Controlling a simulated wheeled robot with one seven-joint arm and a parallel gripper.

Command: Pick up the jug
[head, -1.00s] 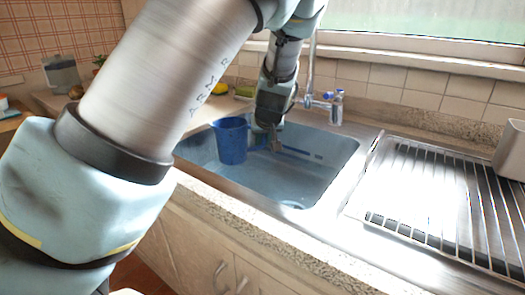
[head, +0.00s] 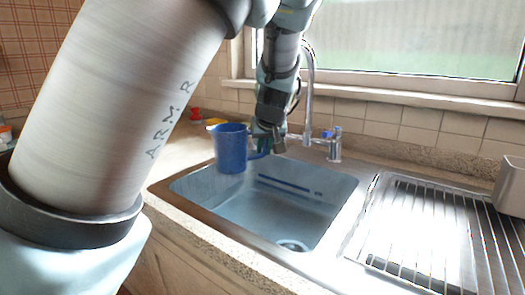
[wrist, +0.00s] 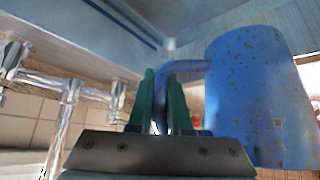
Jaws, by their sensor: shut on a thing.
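The jug (head: 230,150) is blue and appears upright, raised above the left part of the sink (head: 300,222). My gripper (head: 264,142) is at the jug's right side in the head view. In the wrist view the jug (wrist: 255,95) fills the right side, its blue surface speckled. There my gripper (wrist: 161,78) has its two green fingers shut on the jug's handle (wrist: 182,66), one on each side of it. The inside of the jug is hidden.
The tap (head: 309,90) rises behind the sink, with a tap handle (head: 335,145) near my gripper. A wire drying rack (head: 440,225) lies to the right, with a pale container (head: 512,188) beyond it.

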